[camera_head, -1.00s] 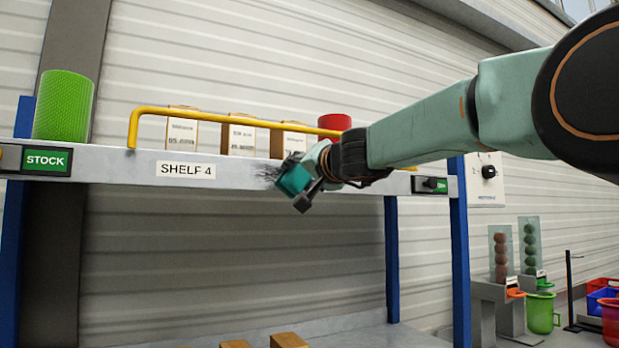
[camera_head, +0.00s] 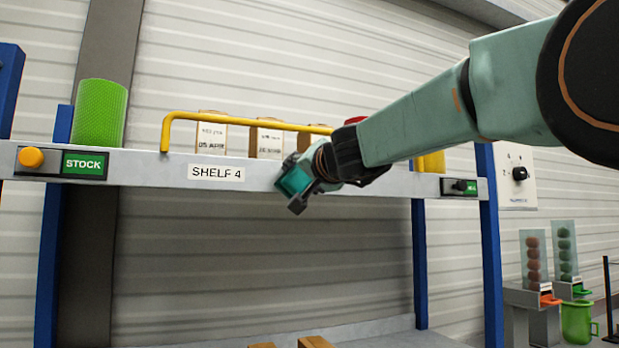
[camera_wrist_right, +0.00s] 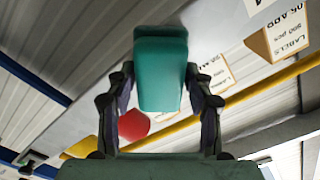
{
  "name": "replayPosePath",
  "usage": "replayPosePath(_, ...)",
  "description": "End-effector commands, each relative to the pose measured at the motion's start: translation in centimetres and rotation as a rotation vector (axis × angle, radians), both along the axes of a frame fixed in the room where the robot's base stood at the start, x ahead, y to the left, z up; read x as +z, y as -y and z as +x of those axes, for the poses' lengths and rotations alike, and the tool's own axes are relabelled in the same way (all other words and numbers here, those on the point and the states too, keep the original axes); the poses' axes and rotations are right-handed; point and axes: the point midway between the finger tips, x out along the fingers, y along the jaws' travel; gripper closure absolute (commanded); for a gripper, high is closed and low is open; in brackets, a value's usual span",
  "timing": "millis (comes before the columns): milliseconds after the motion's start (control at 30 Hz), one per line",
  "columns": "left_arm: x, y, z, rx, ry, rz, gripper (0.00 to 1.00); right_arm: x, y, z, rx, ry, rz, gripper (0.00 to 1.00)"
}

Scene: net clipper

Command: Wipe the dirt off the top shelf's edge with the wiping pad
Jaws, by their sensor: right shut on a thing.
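The top shelf's edge (camera_head: 150,170) is a pale grey front beam with a "SHELF 4" label (camera_head: 216,173). My right gripper (camera_head: 303,187) is shut on the teal wiping pad (camera_head: 293,181) in front of this edge, just right of the label. In the right wrist view, the pad (camera_wrist_right: 160,65) sits between both fingers of the gripper (camera_wrist_right: 160,95). The pad appears at the edge, but I cannot tell whether it touches. No dark dirt shows on the visible edge; the part behind the pad and gripper is hidden. My left gripper is not in view.
A yellow rail (camera_head: 235,122) runs above the edge, before several cartons (camera_head: 212,138). A green roll (camera_head: 99,113) stands at left. A yellow button (camera_head: 31,157) and a black knob (camera_head: 459,186) are on the beam. Below the edge is open space.

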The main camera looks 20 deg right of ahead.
Motion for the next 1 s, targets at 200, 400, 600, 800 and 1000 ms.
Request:
replayPosePath(200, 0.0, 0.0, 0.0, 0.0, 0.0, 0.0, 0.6, 0.0, -1.2, 0.0, 0.001, 0.001, -0.003, 0.77)
replayPosePath(400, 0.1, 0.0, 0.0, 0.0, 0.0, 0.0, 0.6, 0.1, -2.7, 0.0, -0.001, 0.001, -0.002, 0.77)
replayPosePath(600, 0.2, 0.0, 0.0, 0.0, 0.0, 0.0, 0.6, 0.0, -3.5, 0.0, -0.001, 0.001, -0.001, 0.77)
replayPosePath(800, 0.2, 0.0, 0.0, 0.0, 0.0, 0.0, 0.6, 0.0, -3.5, 0.1, -0.001, 0.001, 0.0, 0.77)
replayPosePath(1000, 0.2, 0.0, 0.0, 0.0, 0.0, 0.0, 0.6, 0.0, -3.4, 0.1, -0.001, 0.0, 0.001, 0.77)
